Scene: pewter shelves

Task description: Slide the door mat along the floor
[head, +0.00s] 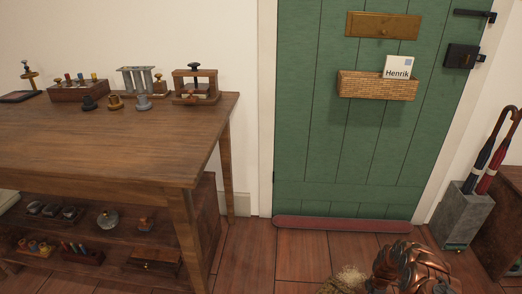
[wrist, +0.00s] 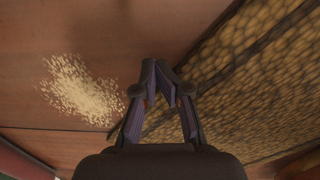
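The door mat (wrist: 255,85) is a coarse, brownish-yellow woven mat with a dark border. It lies on the wooden floor and fills the right side of the wrist view. A small part of it (head: 329,288) shows at the bottom edge of the head view, and the rest is out of frame or behind my copper-coloured arm. My gripper (wrist: 159,68) points down at the mat's dark edge, its fingers leaning together with tips close to each other. I cannot tell whether the mat's edge is between them.
A patch of pale grains (wrist: 80,90) lies on the floor left of the mat. A green door (head: 345,150) stands ahead, with a red strip (head: 340,224) along its foot. A wooden table (head: 120,140) is at left; an umbrella stand (head: 460,218) is at right.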

